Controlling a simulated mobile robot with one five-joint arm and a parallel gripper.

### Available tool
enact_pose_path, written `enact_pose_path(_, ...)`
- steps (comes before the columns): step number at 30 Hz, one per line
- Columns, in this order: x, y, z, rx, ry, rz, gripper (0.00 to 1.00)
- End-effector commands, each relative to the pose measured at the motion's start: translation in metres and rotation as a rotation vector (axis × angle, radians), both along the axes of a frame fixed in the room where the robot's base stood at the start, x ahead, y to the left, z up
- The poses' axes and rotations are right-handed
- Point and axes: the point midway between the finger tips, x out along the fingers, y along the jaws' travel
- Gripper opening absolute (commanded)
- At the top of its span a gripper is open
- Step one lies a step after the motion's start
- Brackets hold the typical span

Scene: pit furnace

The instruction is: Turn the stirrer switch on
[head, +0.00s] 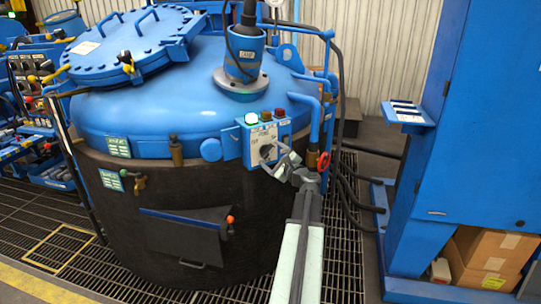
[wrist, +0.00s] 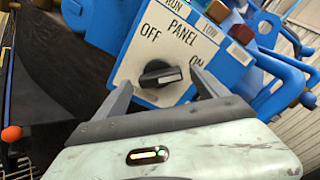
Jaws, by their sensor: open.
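The switch is a black rotary knob (wrist: 158,74) on a pale plate (wrist: 135,62) marked PANEL, OFF and ON. The knob's bar lies nearly level in the wrist view, with its white mark at the right end, on the ON side. The plate is on a small blue control box (head: 285,128) on the furnace's front right; the knob also shows in the head view (head: 265,151). My gripper (wrist: 161,84) is open, its fingers on either side of the knob in the picture. I cannot tell whether they touch it. It also shows in the head view (head: 277,161).
Lamps top the box, one lit whitish green (head: 251,118). A red valve wheel (head: 323,161) and blue pipes (head: 314,110) are close on the right. The dark furnace wall (head: 200,185) is below. A blue cabinet (head: 480,110) stands at right, with grating floor between.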

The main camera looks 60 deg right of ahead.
Motion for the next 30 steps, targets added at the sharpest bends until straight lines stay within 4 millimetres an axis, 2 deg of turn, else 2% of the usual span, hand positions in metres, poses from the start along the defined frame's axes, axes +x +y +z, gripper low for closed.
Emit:
enact_pose_path(9, -0.054, 0.028, 0.000, 0.000, 0.001, -0.002, 0.83)
enact_pose_path(13, -0.062, 0.031, 0.000, 0.000, 0.001, -0.002, 0.83)
enact_pose_path(26, -0.059, 0.031, 0.000, 0.000, 0.001, 0.002, 0.83)
enact_pose_path(29, -0.032, 0.047, 0.000, 0.000, 0.000, 0.043, 0.83)
enact_pose_path(30, -0.012, 0.060, 0.000, 0.000, 0.000, 0.075, 0.83)
